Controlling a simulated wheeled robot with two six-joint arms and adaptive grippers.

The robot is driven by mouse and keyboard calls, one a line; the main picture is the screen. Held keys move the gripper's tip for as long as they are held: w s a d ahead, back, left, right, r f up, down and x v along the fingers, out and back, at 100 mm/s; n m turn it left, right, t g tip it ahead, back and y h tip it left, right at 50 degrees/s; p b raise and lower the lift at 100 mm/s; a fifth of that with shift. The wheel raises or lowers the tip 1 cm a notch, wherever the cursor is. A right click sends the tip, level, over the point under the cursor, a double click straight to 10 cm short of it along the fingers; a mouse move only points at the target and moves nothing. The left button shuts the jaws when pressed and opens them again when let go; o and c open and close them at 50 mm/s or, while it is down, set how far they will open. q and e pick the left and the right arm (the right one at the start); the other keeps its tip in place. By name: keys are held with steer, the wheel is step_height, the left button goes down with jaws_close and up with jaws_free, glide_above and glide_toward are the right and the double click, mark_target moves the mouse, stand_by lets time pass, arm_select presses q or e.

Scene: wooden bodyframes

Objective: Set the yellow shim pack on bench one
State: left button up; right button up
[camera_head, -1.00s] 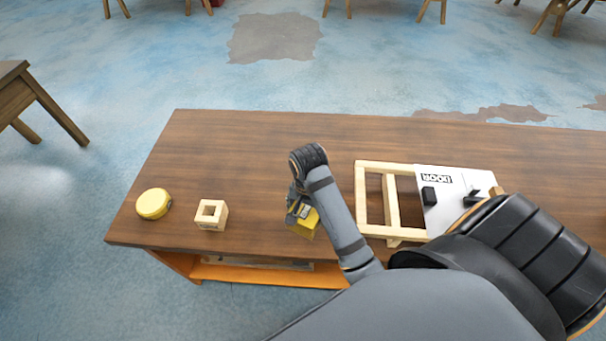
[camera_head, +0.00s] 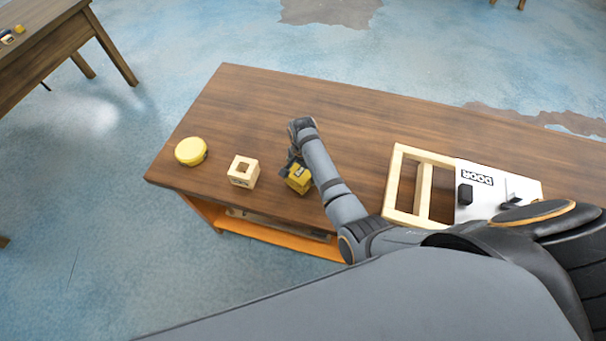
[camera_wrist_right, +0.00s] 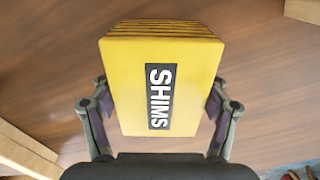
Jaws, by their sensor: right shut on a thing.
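The yellow shim pack (camera_head: 299,178) is held in my right gripper (camera_head: 290,166) over the near part of the wooden bench (camera_head: 262,95). In the right wrist view the pack (camera_wrist_right: 190,95) fills the space between the two fingers of my right gripper (camera_wrist_right: 162,105), with its black SHIMS label facing the camera. Its layered edge shows at the top. The fingers touch it on both sides. I cannot tell whether the pack touches the bench top or hangs just above it. My left gripper is not in view.
A yellow round tin (camera_head: 191,151) and a pale wooden block with a square hole (camera_head: 243,171) sit left of the pack. A wooden frame with a white DOOR panel (camera_head: 482,178) lies to the right. Another table (camera_head: 38,40) stands at upper left.

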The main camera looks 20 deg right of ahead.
steer(key=shift+f, duration=0.8)
steer(key=shift+f, duration=0.1)
steer(key=o, duration=1.4)
step_height(320, 180, up, 9)
steer(key=p, duration=0.8)
steer(key=shift+r+p, duration=0.2)
steer(key=shift+p, duration=0.15)
steer(key=shift+r, duration=1.4)
